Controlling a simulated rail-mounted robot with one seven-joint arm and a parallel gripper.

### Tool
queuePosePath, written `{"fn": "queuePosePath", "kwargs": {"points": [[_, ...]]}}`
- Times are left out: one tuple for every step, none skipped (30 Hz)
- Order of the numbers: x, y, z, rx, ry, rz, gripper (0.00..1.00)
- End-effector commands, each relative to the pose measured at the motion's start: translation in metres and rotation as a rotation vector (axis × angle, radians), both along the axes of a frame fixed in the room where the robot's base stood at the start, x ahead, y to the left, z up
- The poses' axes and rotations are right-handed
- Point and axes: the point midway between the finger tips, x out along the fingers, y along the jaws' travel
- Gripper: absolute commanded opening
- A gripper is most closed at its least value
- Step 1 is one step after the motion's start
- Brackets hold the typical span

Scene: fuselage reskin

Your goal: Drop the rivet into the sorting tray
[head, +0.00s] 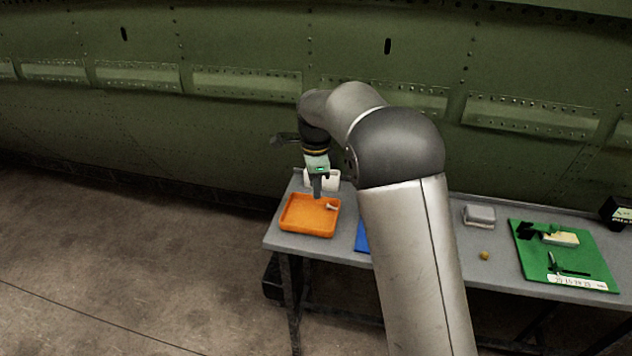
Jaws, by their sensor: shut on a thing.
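The orange sorting tray (309,229) sits at the left end of the grey workbench. My gripper (317,195) points down above the tray's back part, to the right of its middle. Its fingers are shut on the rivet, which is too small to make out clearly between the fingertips. A small pale, rivet-like piece (331,206) shows just below and right of the fingertips, over the tray's back right corner. I cannot tell whether it lies in the tray or touches the fingers.
A blue item (361,238) is partly hidden by my arm. A grey box (479,215), a small yellowish object (484,256) and a green mat (537,269) with tools lie to the right. The green fuselage wall rises behind the bench.

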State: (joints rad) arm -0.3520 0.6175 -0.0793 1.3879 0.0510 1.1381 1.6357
Motion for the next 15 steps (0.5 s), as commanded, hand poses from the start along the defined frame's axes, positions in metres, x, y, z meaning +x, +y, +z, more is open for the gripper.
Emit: {"fn": "queuePosePath", "kwargs": {"points": [[0.000, 0.000, -0.012, 0.000, 0.001, 0.000, 0.11], [0.000, 0.000, -0.016, 0.000, 0.001, 0.000, 0.11], [0.000, 0.000, -0.021, 0.000, 0.000, 0.000, 0.11], [0.000, 0.000, -0.023, 0.000, 0.000, 0.000, 0.11], [0.000, 0.000, -0.026, 0.000, 0.000, 0.000, 0.11], [0.000, 0.000, -0.029, 0.000, 0.000, 0.000, 0.11], [0.000, 0.000, -0.030, 0.000, 0.000, 0.000, 0.11], [0.000, 0.000, -0.031, 0.000, 0.000, 0.000, 0.11], [0.000, 0.000, -0.031, 0.000, 0.000, 0.000, 0.11], [0.000, 0.000, -0.032, 0.000, 0.000, 0.001, 0.11], [0.000, 0.000, -0.031, 0.000, 0.000, 0.001, 0.11], [0.000, 0.000, -0.031, 0.000, 0.000, 0.001, 0.11], [0.000, 0.000, -0.031, 0.000, 0.000, 0.001, 0.11], [0.000, 0.000, -0.031, 0.000, 0.000, 0.001, 0.11], [0.000, 0.000, -0.031, 0.000, 0.000, 0.001, 0.11]]}}
